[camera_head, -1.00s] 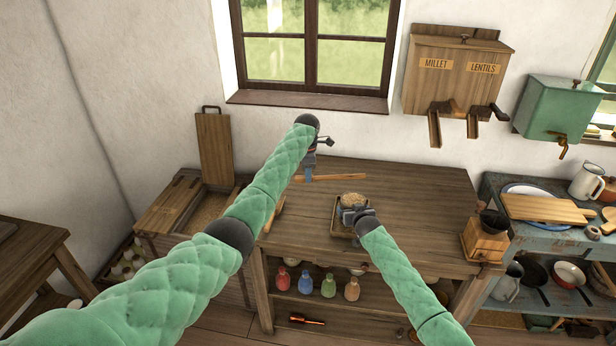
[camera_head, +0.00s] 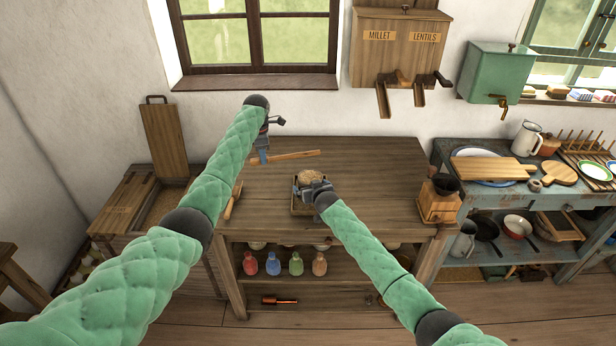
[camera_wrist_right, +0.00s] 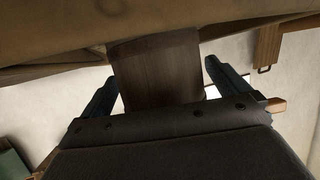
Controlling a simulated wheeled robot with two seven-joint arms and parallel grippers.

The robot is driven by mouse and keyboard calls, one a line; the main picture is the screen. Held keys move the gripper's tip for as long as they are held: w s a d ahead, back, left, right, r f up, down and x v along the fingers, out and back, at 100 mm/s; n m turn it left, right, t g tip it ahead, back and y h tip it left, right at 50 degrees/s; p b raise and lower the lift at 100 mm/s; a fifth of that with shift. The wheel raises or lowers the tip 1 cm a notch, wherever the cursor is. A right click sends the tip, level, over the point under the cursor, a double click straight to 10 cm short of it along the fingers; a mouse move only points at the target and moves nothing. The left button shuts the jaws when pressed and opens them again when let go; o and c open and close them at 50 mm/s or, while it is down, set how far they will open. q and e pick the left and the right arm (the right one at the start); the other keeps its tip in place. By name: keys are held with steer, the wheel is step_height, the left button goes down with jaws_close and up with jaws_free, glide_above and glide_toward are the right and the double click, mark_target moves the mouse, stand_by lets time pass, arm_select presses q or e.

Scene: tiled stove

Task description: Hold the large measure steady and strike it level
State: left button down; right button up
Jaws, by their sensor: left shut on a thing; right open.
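The measure, heaped with pale grain (camera_head: 308,176), stands near the middle of the wooden table in the head view. It is small there and partly hidden by my right gripper (camera_head: 315,189). In the right wrist view the open fingers stand either side of a dark wooden body (camera_wrist_right: 155,72), apparently the measure; contact cannot be told. My left gripper (camera_head: 263,157) is shut on a wooden strike stick (camera_head: 296,156), held roughly level behind and left of the measure. A shallow tray (camera_head: 297,209) seems to lie under the measure.
A wooden grinder (camera_head: 437,204) stands at the table's right edge. A wooden tool (camera_head: 233,201) lies at its left edge. An open grain chest (camera_head: 128,200) stands to the left. The wall dispenser (camera_head: 400,55) hangs behind. The table right of the measure is clear.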

steer(key=v, duration=1.2)
steer(key=shift+f, duration=0.15)
